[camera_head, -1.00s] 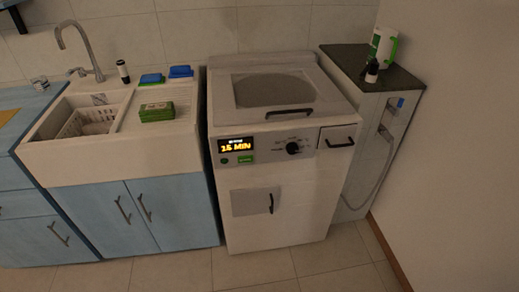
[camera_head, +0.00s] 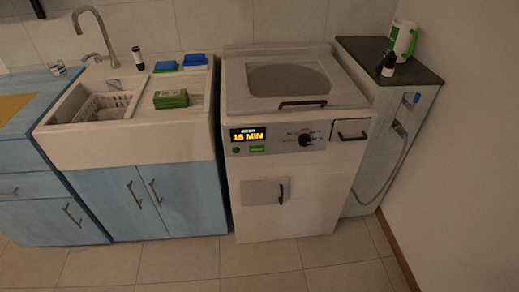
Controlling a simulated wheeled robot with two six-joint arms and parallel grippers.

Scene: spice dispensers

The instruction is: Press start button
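A white top-loading washing machine (camera_head: 295,193) stands in the middle. Its front panel has a lit display (camera_head: 248,134) that reads "15 MIN" in orange. Just below the display is a small green button (camera_head: 257,150) with lettering too small to read. A small round dark button (camera_head: 236,150) sits to its left. A black dial (camera_head: 306,140) is on the right of the panel. The lid (camera_head: 288,84) on top is closed. Neither of my grippers is in view, and nothing covers the panel.
A white sink (camera_head: 120,143) on blue cabinets (camera_head: 140,200) stands left of the machine, with a green sponge pack (camera_head: 171,98) on its ledge. A dark-topped side cabinet (camera_head: 420,72) with a white and green jug (camera_head: 403,40) is at right. The tiled floor (camera_head: 270,262) in front is clear.

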